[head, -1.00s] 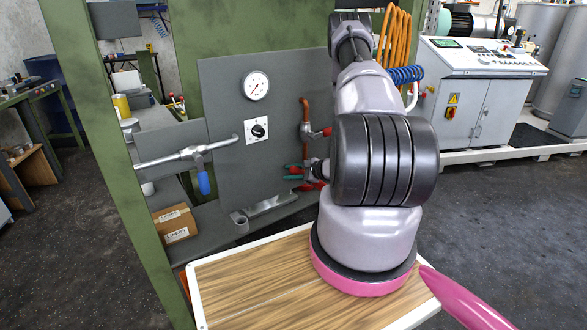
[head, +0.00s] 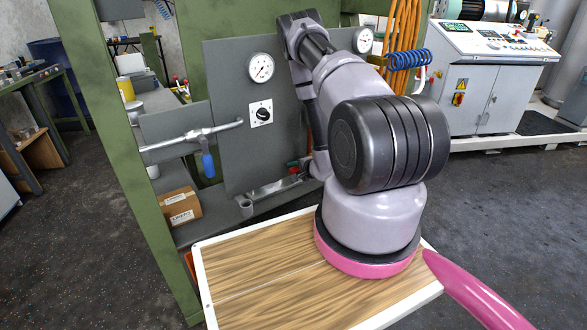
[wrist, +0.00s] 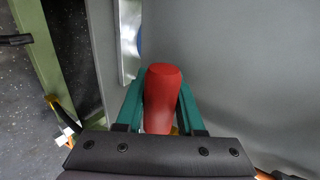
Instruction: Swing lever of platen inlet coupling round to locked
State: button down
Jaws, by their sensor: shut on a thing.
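A red lever handle (wrist: 162,98) sits between the two teal fingers of my gripper (wrist: 161,105) in the wrist view. The fingers lie along both sides of it, and the gripper is shut on it. In the head view my gripper (head: 299,163) shows only as small teal parts low on the grey panel, with a bit of the red handle (head: 294,170) beside it. The coupling body is hidden behind my arm in the head view and is not clear in the wrist view.
The grey panel (head: 225,80) carries a gauge (head: 261,67) and a black knob (head: 263,114). A pipe with a blue-handled valve (head: 208,164) is at left. A cardboard box (head: 180,206) sits on the lower ledge. Green posts (head: 115,130) frame the station.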

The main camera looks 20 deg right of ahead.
jog(key=shift+s+f, duration=0.1)
jog(key=shift+f, duration=0.1)
dwell(0.3)
jog(key=c, duration=0.8)
grip_release()
jog(key=shift+r, duration=0.1)
jog(key=v, duration=1)
jog(key=shift+s+r, duration=0.15)
jog(key=shift+s, duration=0.15)
